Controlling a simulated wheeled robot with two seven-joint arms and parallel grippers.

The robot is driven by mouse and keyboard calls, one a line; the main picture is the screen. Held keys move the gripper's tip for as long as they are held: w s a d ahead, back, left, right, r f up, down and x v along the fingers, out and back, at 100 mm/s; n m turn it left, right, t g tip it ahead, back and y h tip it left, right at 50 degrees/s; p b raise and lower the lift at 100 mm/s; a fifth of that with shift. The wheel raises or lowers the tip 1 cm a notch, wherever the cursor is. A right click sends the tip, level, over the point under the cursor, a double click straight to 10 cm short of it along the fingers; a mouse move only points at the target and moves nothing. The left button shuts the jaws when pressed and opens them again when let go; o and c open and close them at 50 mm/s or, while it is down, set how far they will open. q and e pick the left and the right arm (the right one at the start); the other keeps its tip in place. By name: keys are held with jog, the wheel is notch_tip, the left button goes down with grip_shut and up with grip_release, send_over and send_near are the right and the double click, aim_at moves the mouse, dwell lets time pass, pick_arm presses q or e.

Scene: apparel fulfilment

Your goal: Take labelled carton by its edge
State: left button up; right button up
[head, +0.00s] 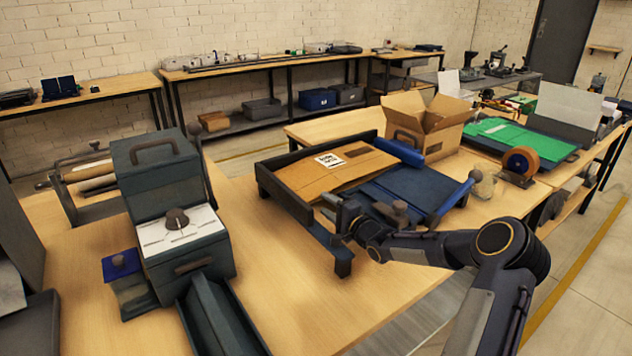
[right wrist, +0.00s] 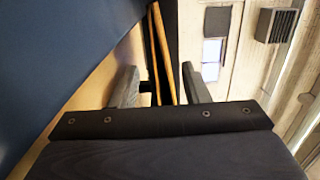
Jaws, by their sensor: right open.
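The labelled carton (head: 352,168) is a flat brown piece with a white label printed in black. It lies in a dark tray-like fixture (head: 285,197) on the wooden bench. My right gripper (head: 336,204) is at the front edge of the carton, beside the blue panel. In the right wrist view its two fingers (right wrist: 160,84) are open, with a thin brown edge (right wrist: 163,50) showing beyond and between them. I cannot tell whether the fingers touch it. My left gripper is not in view.
A blue panel (head: 415,187) lies right of the carton. An open cardboard box (head: 430,130) and tape roll (head: 521,163) stand behind and right. A grey-green machine (head: 165,175) stands left. The bench (head: 285,290) in front is clear.

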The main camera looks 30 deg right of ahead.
aim_at(315, 194)
jog(key=w, duration=0.4)
jog(key=w+a, duration=0.1)
jog(key=w, duration=0.1)
jog(key=shift+c, duration=0.4)
jog(key=c, duration=0.7)
